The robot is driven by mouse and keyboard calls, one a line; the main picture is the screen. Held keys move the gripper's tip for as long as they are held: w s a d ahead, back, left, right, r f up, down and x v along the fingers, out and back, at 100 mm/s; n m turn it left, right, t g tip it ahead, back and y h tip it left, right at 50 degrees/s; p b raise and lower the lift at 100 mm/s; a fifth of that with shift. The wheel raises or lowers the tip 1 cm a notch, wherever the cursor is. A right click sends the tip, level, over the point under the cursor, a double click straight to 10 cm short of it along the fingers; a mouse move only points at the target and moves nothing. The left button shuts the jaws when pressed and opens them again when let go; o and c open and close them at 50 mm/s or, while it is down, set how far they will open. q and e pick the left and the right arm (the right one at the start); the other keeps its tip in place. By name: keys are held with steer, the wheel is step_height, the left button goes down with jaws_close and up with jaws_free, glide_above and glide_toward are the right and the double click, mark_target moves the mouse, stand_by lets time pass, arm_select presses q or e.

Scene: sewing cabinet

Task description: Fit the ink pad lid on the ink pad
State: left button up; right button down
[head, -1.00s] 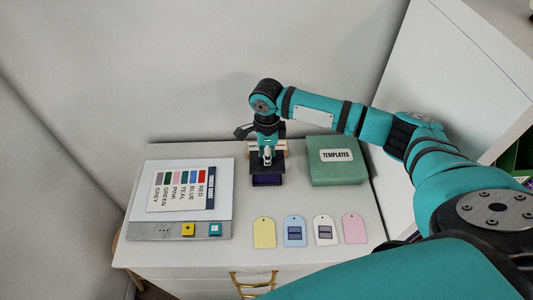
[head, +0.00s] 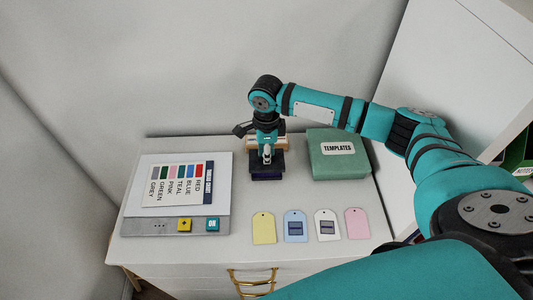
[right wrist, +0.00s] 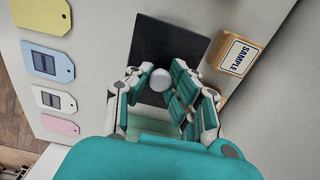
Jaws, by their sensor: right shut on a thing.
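The black square ink pad lid (head: 280,163) is at the back middle of the cabinet top. In the right wrist view it shows as a dark plate (right wrist: 152,42) with a round silver knob (right wrist: 160,79). My right gripper (head: 266,153) comes down from above and is shut on the knob; its fingers (right wrist: 158,88) stand on both sides of it. The dark purple ink pad (head: 266,178) is under the lid, with only its front edge showing. I cannot tell whether the lid touches it all round. My left gripper is not in view.
A green templates box (head: 338,165) stands just right of the pad. A wooden sample block (right wrist: 238,56) is close behind the lid. A colour chart board (head: 180,190) lies at left. Several paper tags (head: 264,228) lie along the front. The cabinet top between is clear.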

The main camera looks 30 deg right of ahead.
steer(key=shift+f+b, duration=0.3)
steer(key=shift+b, duration=0.05)
steer(key=shift+f+b, duration=0.4)
steer(key=shift+b, duration=0.25)
steer(key=shift+f, duration=1.2)
steer(key=shift+f+p, duration=0.3)
steer(key=shift+p, duration=0.1)
steer(key=c, duration=1.2)
jaws_free()
steer(key=shift+o, duration=0.2)
steer(key=shift+r, duration=0.1)
